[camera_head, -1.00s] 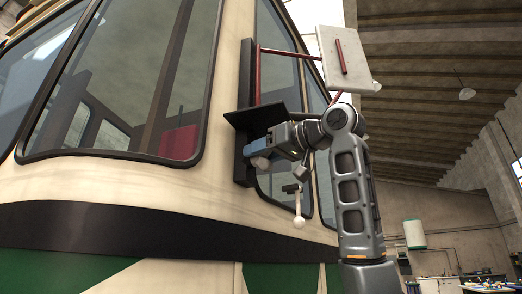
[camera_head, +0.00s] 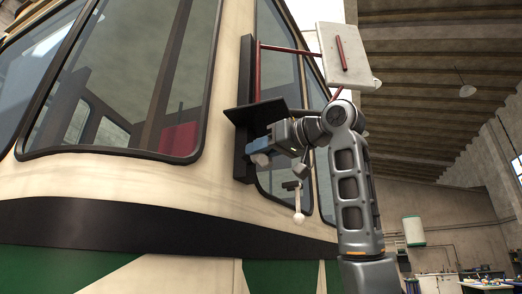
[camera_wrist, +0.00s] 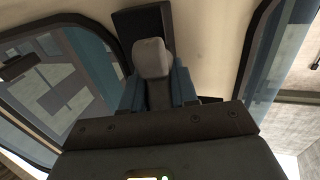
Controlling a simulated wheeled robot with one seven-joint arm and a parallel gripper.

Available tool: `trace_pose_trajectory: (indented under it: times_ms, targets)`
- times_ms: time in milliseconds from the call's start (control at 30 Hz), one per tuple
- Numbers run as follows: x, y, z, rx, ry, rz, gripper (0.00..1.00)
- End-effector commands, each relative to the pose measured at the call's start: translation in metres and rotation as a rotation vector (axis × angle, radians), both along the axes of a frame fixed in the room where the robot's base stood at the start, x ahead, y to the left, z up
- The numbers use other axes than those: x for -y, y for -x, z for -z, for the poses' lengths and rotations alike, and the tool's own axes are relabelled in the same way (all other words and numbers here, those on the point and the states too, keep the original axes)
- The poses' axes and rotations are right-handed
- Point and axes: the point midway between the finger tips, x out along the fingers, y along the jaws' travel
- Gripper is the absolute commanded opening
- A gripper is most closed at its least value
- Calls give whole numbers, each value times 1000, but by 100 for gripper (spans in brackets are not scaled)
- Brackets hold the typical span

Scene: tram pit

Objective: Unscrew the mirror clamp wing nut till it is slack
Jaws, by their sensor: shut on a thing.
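A grey, rounded wing nut (camera_wrist: 152,58) stands between the blue fingers of my gripper (camera_wrist: 158,90) in the wrist view. In the head view its pale end (camera_head: 260,160) shows just below my gripper (camera_head: 260,147). My gripper is shut on it. The dark mirror bracket (camera_head: 244,70) stands upright on the tram's cream corner post, with a black plate (camera_head: 256,110) just above my gripper. Red rods (camera_head: 285,50) run from the bracket to a pale mirror panel (camera_head: 345,55). The nut's thread is hidden.
A small lever with a white ball (camera_head: 298,218) hangs below and right of my gripper. Tram windows (camera_head: 120,80) lie to the left and behind the bracket. Open hall space lies to the right of my arm.

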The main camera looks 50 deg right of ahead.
Motion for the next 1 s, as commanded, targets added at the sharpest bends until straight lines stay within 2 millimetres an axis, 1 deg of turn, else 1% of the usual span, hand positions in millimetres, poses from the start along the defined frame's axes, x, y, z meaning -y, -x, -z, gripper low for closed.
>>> trace_pose_trajectory:
  times_ms: [167, 367, 1000]
  targets:
    - [-1, 0, 0, 2, 57, 1, 0]
    - [-2, 0, 1, 5, 189, 1, 0]
    - [-9, 1, 4, 21, 774, 1, 0]
